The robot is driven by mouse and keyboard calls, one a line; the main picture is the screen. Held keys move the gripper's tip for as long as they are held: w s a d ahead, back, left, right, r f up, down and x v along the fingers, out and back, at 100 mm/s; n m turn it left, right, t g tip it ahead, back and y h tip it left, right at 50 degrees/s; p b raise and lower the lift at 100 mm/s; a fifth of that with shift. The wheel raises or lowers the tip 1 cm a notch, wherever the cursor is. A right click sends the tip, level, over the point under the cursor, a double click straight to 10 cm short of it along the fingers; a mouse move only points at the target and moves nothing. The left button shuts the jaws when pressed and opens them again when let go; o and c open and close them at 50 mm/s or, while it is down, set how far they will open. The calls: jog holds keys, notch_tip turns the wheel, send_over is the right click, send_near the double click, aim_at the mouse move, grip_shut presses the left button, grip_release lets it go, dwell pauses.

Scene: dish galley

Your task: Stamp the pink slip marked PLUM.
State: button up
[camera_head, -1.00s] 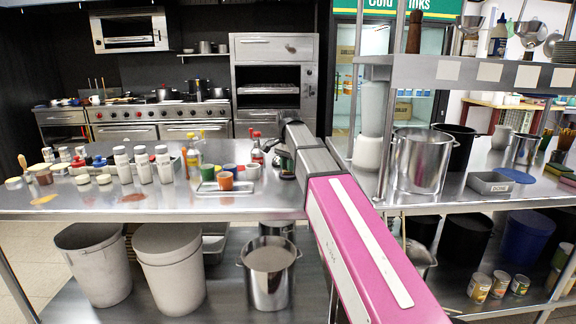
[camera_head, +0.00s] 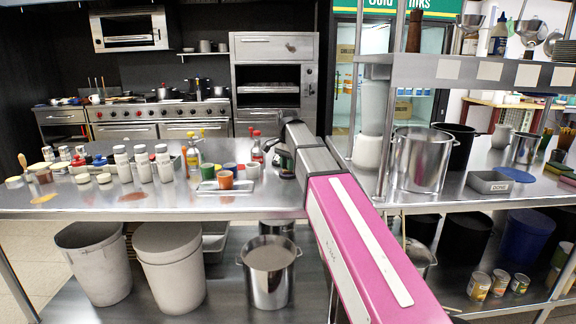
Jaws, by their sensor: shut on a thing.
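My gripper (camera_head: 286,160) is at the far end of my arm, low over the steel counter (camera_head: 150,204), just right of the sauce bottles. It is small and partly hidden by my arm. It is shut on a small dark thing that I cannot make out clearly. I cannot make out any pink slip or the word PLUM.
A small tray (camera_head: 208,187) with coloured cups is left of my gripper. White-lidded jars (camera_head: 143,168) and sauce bottles (camera_head: 193,158) stand further left. A large steel pot (camera_head: 420,163) stands at the right, under a raised shelf (camera_head: 470,72). Bare counter lies in front of the jars.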

jog(key=shift+r, duration=3.5)
